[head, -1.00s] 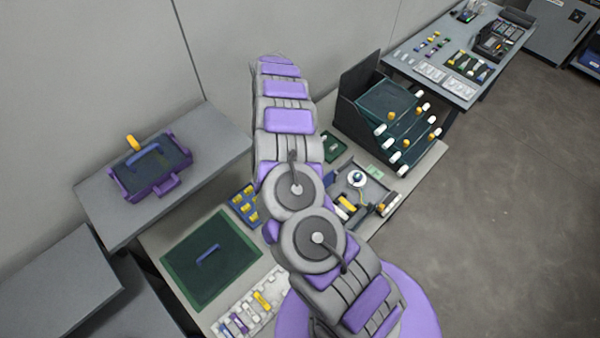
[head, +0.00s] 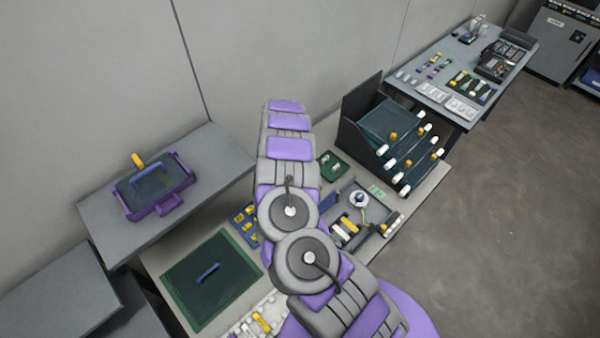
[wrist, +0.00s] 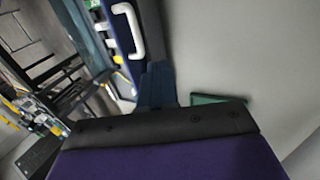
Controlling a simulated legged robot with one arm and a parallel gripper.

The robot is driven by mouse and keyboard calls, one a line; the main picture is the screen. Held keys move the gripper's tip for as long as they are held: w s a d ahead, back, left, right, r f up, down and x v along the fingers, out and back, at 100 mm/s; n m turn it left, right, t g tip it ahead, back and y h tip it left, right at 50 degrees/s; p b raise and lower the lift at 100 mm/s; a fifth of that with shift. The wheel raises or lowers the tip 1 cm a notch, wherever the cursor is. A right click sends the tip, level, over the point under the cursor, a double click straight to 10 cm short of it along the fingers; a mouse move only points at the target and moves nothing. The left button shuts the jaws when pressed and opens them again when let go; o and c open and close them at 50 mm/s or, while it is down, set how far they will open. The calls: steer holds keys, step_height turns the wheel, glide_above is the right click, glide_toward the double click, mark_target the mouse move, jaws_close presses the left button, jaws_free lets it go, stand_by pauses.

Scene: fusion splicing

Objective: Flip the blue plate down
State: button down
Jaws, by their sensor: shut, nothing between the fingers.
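In the wrist view, a blue panel (wrist: 124,38) with a white handle (wrist: 131,28) stands at upper left; I cannot tell for sure that it is the blue plate. My gripper (wrist: 155,125) fills the bottom of that view as a dark-edged purple body. It is shut and empty. A narrow dark blue piece (wrist: 157,84) shows just beyond its edge; whether they touch is unclear. In the head view my arm reaches toward the wall, and its far end hides the gripper.
In the head view, a purple tray (head: 168,206) sits on the left shelf. A green mat (head: 190,300) lies on the workbench. A dark rack (head: 350,135) of sloped trays stands right of my arm. A further table (head: 415,78) holds small parts. The floor at right is clear.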

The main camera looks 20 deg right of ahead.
steer(key=s, duration=0.1)
steer(key=s+d+f, duration=0.1)
steer(key=s, duration=0.1)
steer(key=s+p, duration=0.1)
steer(key=shift+s+d+f, duration=0.2)
steer(key=shift+d+f, duration=0.15)
steer(key=shift+f, duration=0.05)
steer(key=shift+s+p, duration=0.15)
steer(key=shift+p, duration=0.15)
steer(key=shift+s+d+r+t, duration=0.15)
steer(key=shift+s+t, duration=0.15)
steer(key=shift+s, duration=0.05)
steer(key=shift+d+p, duration=0.1)
steer(key=shift+p, duration=0.35)
